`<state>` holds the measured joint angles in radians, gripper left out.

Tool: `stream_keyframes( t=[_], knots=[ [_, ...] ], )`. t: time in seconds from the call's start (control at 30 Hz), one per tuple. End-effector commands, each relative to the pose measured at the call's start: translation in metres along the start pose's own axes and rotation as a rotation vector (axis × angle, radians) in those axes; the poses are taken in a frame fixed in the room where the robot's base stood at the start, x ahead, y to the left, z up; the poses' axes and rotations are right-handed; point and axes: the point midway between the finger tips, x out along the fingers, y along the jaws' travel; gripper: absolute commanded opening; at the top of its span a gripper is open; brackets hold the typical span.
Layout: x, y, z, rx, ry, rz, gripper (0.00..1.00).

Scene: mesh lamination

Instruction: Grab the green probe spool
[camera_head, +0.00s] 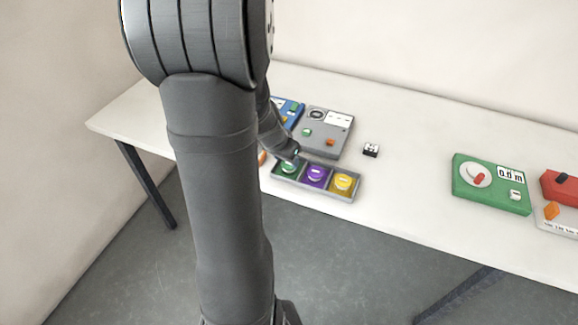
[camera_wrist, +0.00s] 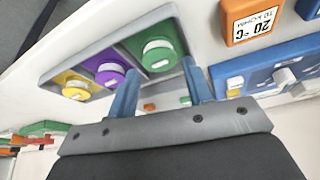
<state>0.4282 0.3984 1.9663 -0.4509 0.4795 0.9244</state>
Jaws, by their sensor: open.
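The green probe spool (camera_wrist: 158,54) sits in an end compartment of a grey tray (camera_wrist: 120,30), with a white label on its top.
A purple spool (camera_head: 316,175) and a yellow spool (camera_head: 343,183) fill the neighbouring compartments. A grey device (camera_head: 325,131) and a blue device (camera_wrist: 266,70) stand behind. An orange thermometer box (camera_wrist: 254,20) is close by.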

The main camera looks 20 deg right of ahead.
Motion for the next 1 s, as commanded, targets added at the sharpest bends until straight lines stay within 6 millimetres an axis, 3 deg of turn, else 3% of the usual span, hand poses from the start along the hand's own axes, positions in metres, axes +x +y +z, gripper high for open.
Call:
stream_keyframes(
  t=[0.23,0.57,0.6,0.73,1.0],
  knots=[
    [0.031,0.001,0.001,0.0,-0.002,0.002,0.47],
    [0.036,0.001,0.0,0.001,0.0,0.0,0.47],
    [0.036,0.001,0.001,0.0,0.0,0.0,0.45],
    [0.036,0.001,0.001,0.0,0.0,0.0,0.19],
    [0.036,0.001,0.0,0.0,0.0,0.0,0.18]
  ],
)
